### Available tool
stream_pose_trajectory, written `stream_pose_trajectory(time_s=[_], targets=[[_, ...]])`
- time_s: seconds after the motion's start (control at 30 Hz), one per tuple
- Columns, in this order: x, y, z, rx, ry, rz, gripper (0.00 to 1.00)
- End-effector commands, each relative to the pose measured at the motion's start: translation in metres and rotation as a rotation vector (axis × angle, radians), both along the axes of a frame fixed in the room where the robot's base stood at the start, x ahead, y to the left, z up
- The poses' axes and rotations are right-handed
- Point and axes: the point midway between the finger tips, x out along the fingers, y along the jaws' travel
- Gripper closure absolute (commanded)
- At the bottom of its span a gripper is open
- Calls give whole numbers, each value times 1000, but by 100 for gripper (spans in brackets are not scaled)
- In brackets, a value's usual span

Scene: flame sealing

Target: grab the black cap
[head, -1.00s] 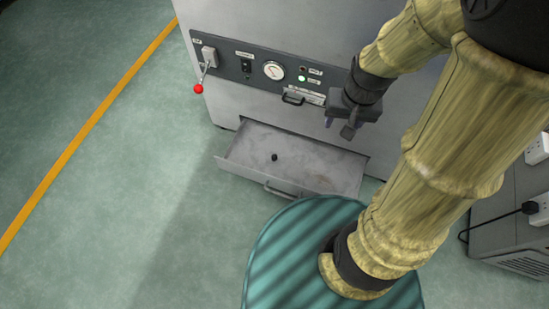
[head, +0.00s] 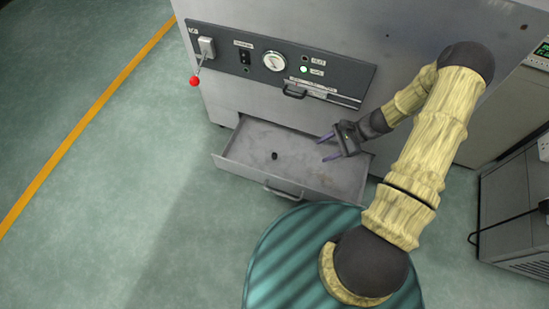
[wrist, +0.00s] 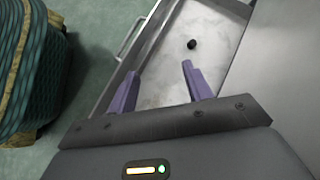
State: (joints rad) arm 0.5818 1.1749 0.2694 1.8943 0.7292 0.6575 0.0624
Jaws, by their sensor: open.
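The black cap (head: 275,156) is a small dark piece lying on the floor of the open drawer (head: 318,181), left of the drawer's middle in the head view. It also shows in the wrist view (wrist: 192,44), beyond the fingertips. My gripper (head: 324,149) is open and empty, with two purple fingers over the right part of the drawer. The fingers point left toward the cap and are apart from it. In the wrist view my gripper (wrist: 160,70) has the cap ahead of its right finger.
The drawer sticks out of a grey machine with a control panel (head: 330,76), a red-knobbed lever (head: 195,81) and a gauge. The drawer has a front handle (head: 283,192). A grey cabinet (head: 515,205) stands at the right. Open green floor lies at the left.

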Motion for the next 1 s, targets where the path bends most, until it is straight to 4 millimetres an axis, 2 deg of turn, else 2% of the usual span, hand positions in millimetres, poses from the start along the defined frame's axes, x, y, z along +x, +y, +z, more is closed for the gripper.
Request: stream_pose_trajectory(time_s=[0.03,0.1,0.3,0.4,0.53,0.87,1.0], targets=[[1,1,-23,49,29,-64,50],[5,1,-45,110,62,-149,50],[15,4,-105,289,143,-396,50],[19,4,-126,360,171,-493,50],[22,4,-139,407,189,-562,50],[22,4,-140,414,192,-572,50],[24,11,-144,414,193,-569,50]])
